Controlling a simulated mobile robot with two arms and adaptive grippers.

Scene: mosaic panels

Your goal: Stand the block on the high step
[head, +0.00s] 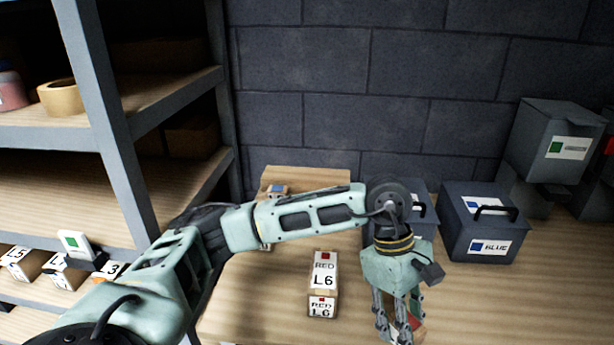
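A wooden block labelled RED L6 (323,270) lies on the table, left of my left gripper. My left gripper (397,322) hangs pointing down over the front of the table. A small object with red and green on it (418,330) shows partly behind its fingers at the lower edge; I cannot tell whether they hold it. A raised wooden surface (315,174) stands against the wall, partly hidden by my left arm; I cannot tell whether it is the high step. My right gripper is not in view.
A dark box labelled BLUE (481,240) stands at the right, with another dark box (422,222) partly hidden beside it. A grey bin (550,125) is at the back right. Shelves (70,185) with labelled boxes and a tape roll (60,97) fill the left.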

